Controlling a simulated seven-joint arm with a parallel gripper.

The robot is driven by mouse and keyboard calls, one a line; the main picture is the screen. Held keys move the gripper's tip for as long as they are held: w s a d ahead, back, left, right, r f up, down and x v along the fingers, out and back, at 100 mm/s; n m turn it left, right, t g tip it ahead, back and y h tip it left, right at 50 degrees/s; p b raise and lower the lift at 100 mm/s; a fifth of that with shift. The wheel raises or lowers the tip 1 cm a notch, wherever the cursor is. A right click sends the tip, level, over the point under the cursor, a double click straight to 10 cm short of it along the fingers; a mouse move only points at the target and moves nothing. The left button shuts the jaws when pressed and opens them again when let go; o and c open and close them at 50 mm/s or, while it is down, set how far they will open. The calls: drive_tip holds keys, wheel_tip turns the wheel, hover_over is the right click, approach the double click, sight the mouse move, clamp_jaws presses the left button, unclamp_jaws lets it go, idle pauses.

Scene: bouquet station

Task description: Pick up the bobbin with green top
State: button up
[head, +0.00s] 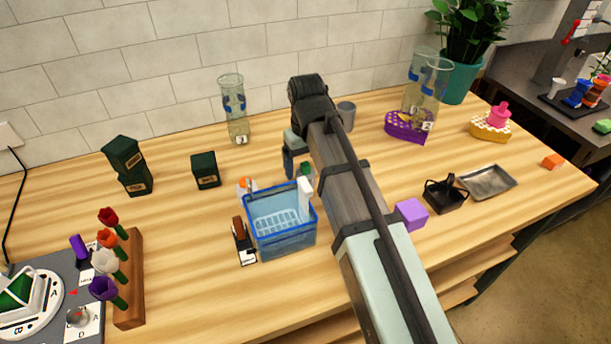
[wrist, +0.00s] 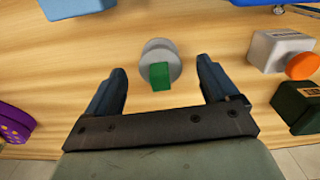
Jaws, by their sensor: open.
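The bobbin with the green top (wrist: 158,66) stands on the wooden table in the wrist view, a grey round body with a green block on it. My gripper (wrist: 162,72) is open, with one dark finger on each side of the bobbin and a gap to both. In the head view my gripper (head: 296,160) is just behind the blue basket, and the green top (head: 306,169) shows beside it. The rest of the bobbin is mostly hidden there by the basket and my arm.
The blue basket (head: 283,240) stands in front of the bobbin. A white item with an orange end (wrist: 282,53) and a dark green box (wrist: 298,106) are at right in the wrist view. A purple cube (head: 411,214) and a purple perforated holder (head: 405,127) lie right of my arm.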

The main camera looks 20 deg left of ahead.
sight(306, 174)
wheel_tip(306, 174, down, 4)
drive_tip(key=shift+w+a, duration=0.15)
drive_tip(key=c, duration=1.1)
